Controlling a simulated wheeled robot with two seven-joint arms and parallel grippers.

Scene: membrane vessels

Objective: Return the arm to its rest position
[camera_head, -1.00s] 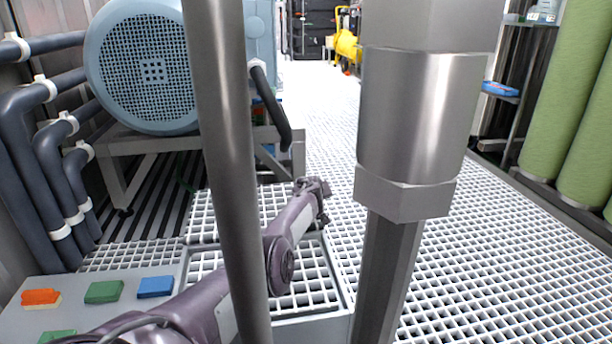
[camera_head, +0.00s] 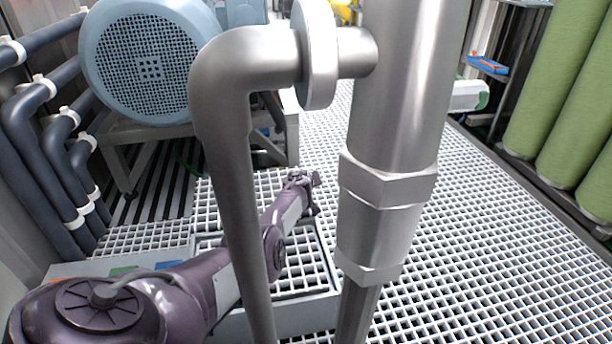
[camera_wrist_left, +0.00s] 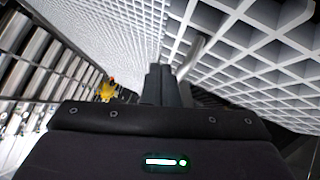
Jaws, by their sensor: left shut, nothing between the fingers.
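My left arm (camera_head: 196,285) is purple and reaches from the lower left toward the middle of the head view. Its gripper (camera_head: 305,181) is small and far off there, above the white grating (camera_head: 480,240). In the left wrist view, the two dark fingers (camera_wrist_left: 160,84) are together with nothing between them. A steel pipe with an elbow (camera_head: 232,85) passes in front of the arm and hides part of it. My right gripper is in neither current view.
A thick vertical steel pipe (camera_head: 405,100) with hex fittings stands right of the arm. A blue-grey motor (camera_head: 150,65) stands at the upper left, dark pipes (camera_head: 40,160) at the left edge. Green cylinders (camera_head: 555,110) line the right. The grating walkway is open.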

